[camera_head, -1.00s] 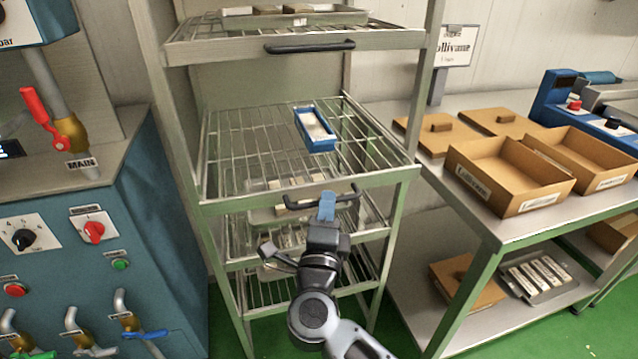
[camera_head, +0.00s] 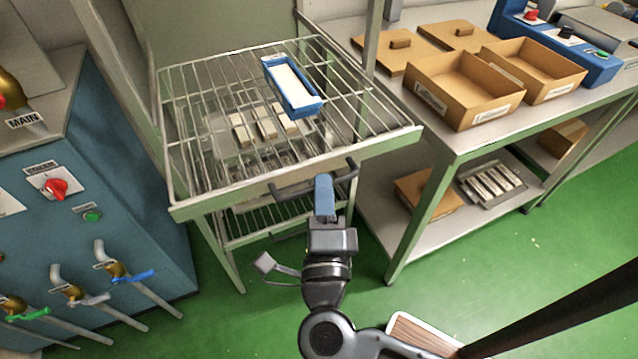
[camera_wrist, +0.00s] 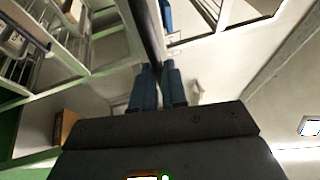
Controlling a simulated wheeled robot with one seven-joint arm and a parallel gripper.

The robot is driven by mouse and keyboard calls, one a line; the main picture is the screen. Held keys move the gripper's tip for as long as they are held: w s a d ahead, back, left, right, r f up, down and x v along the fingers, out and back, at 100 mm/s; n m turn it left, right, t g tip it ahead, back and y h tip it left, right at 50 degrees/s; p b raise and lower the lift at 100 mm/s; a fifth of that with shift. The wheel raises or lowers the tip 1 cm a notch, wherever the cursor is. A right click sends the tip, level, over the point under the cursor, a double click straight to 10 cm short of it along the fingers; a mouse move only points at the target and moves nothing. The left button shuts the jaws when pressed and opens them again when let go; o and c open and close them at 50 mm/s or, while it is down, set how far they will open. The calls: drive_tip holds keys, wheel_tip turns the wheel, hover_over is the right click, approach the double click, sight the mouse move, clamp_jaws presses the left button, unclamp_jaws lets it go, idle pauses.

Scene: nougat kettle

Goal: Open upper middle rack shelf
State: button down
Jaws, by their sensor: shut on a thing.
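The wire rack shelf (camera_head: 190,197) in the head view is pulled out from the rack frame toward me. Its black bar handle (camera_head: 345,172) is on the front edge. My gripper (camera_head: 324,185), with blue fingers, is shut on the handle, right of its middle. In the wrist view the dark handle (camera_wrist: 143,35) runs between the blue fingertips. A blue tray with a white block (camera_head: 292,88) rests on the shelf's wires toward the back.
Lower shelves with pale blocks (camera_head: 272,120) show through the wires. On the right, a metal table (camera_head: 480,135) holds open brown boxes (camera_head: 462,92) and flat lids. A blue machine cabinet (camera_head: 125,190) stands at the left. Green floor (camera_head: 270,320) is free in front.

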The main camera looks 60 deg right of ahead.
drive_tip(key=c, duration=1.2)
unclamp_jaws()
drive_tip(key=shift+o, duration=0.2)
drive_tip(key=b+v, duration=0.2)
drive_tip(key=v, duration=0.6)
